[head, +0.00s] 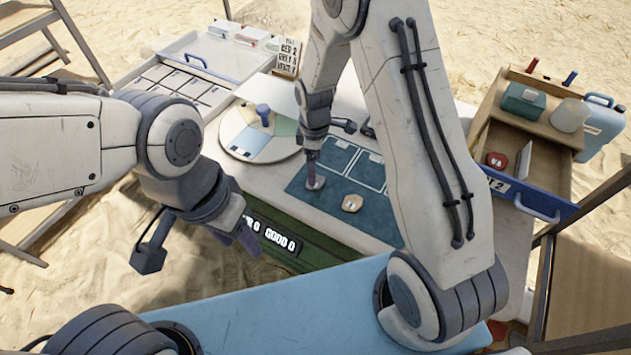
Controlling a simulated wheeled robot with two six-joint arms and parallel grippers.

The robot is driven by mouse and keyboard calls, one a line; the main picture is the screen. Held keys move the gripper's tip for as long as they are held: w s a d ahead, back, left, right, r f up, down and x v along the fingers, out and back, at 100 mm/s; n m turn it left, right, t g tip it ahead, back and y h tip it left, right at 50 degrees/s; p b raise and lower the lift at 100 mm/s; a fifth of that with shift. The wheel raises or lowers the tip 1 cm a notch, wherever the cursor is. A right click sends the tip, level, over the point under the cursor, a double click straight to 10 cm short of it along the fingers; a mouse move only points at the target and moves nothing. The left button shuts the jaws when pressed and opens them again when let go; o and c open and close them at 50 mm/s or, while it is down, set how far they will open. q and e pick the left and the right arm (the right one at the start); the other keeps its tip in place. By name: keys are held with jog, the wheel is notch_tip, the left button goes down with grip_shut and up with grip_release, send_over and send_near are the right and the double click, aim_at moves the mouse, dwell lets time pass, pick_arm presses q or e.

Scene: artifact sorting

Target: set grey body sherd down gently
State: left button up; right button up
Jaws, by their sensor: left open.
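A small pale grey sherd (316,184) is at the left part of the dark teal mat (300,198). My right gripper (311,172) points down with its fingertips at this sherd; I cannot tell whether they grip it or whether it rests fully on the mat. A tan sherd (352,203) lies on the mat to its right, apart from it. My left gripper (255,232) is open and empty, over the table's front edge near the green counter panel.
A round sectioned turntable (238,150) with a blue knob stands left of the mat. A compartmented drawer (160,80) is at back left. At right, a wooden shelf (482,130) holds a green box (524,103), above an open blue-fronted drawer (540,205).

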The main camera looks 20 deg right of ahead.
aim_at(320, 180)
notch_tip(320, 180, down, 5)
jog(key=shift+s+d+f+p, duration=0.1)
jog(key=shift+d+f+p, duration=0.05)
jog(key=shift+p, duration=0.25)
jog(key=c, duration=1.4)
